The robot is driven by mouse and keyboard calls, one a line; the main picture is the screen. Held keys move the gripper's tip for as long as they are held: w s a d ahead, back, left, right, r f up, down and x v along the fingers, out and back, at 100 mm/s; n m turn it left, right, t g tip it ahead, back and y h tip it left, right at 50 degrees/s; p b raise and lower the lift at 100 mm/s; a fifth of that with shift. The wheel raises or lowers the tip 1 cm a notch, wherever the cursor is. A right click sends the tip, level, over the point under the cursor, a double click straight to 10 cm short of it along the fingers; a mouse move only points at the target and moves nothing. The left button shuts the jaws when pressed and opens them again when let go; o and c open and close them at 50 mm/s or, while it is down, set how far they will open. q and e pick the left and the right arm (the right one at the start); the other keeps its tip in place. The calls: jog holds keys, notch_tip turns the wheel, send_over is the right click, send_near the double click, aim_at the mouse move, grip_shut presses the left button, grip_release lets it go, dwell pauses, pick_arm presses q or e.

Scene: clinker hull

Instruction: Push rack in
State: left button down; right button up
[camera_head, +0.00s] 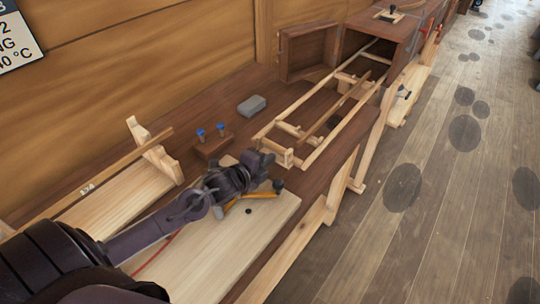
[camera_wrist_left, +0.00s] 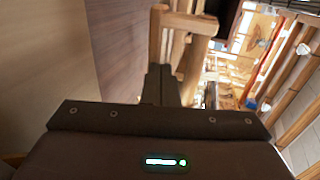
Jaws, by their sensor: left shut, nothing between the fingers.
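The rack (camera_head: 312,158), a pale wooden frame with long rails and cross pieces, lies on the dark bench. Its far end reaches the mouth of an open wooden box (camera_head: 362,43); how far it goes inside is not clear. A long brown strip (camera_head: 335,115) lies along it. My left gripper (camera_head: 266,160) is shut and empty, close to the rack's near end; I cannot tell whether they touch. In the left wrist view the shut fingers (camera_wrist_left: 160,84) point at a pale wooden piece (camera_wrist_left: 157,35). My right gripper is not in view.
The box door (camera_head: 306,52) stands open to the left. A grey block (camera_head: 252,106) and a small stand with blue-topped pieces (camera_head: 212,146) sit left of the rack. A pale board (camera_head: 215,255) lies under my left arm.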

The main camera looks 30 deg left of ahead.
pick_arm(q)
jog(key=shift+w+d, duration=0.1)
jog(key=shift+w, duration=0.45)
jog(key=shift+w, duration=0.1)
jog(key=b, duration=0.5)
send_near(296, 136)
jog(key=x, duration=0.5)
jog(key=shift+f, duration=0.2)
jog(key=shift+w+d+r, duration=0.15)
jog(key=shift+w, duration=0.2)
